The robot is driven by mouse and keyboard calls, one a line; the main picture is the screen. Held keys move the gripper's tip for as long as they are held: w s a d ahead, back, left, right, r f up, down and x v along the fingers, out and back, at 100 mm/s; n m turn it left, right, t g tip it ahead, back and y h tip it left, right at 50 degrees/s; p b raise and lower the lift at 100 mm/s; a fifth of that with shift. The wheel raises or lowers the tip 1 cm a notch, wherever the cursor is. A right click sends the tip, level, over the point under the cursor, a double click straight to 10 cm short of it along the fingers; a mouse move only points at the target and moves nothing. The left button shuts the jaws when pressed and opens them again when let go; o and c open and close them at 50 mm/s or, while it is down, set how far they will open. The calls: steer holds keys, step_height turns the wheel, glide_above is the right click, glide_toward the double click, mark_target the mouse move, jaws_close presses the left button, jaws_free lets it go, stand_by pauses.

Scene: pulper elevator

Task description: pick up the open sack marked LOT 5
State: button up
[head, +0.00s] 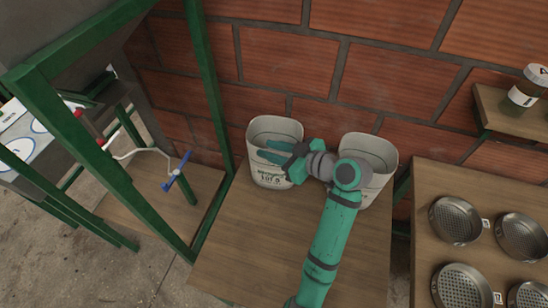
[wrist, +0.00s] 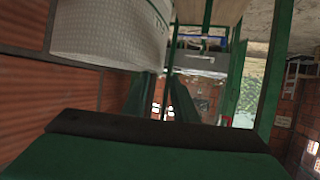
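Two pale, open-topped sacks stand on a wooden bench in the head view. The left sack (head: 268,178) has a printed LOT label on its front, but its number is too small to read surely. The right sack (head: 381,155) is partly hidden behind my arm, and I cannot see its label. My gripper (head: 268,152) points left across the mouth of the left sack, its two teal fingers apart. In the wrist view, a pale woven sack wall (wrist: 105,35) is at upper left, beside the fingers (wrist: 160,100); nothing shows between them.
The bench top (head: 290,240) is bare in front of the sacks. A brick wall (head: 290,60) stands close behind. A green frame (head: 208,80) rises at left. A table with several round sieves (head: 455,220) is at right, below a shelf with a jar (head: 526,88).

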mark_target(256, 146)
steer(key=shift+x, duration=3.25)
steer(key=shift+w+d+f, duration=0.1)
steer(key=shift+d+f, duration=0.05)
steer(key=shift+f, duration=0.05)
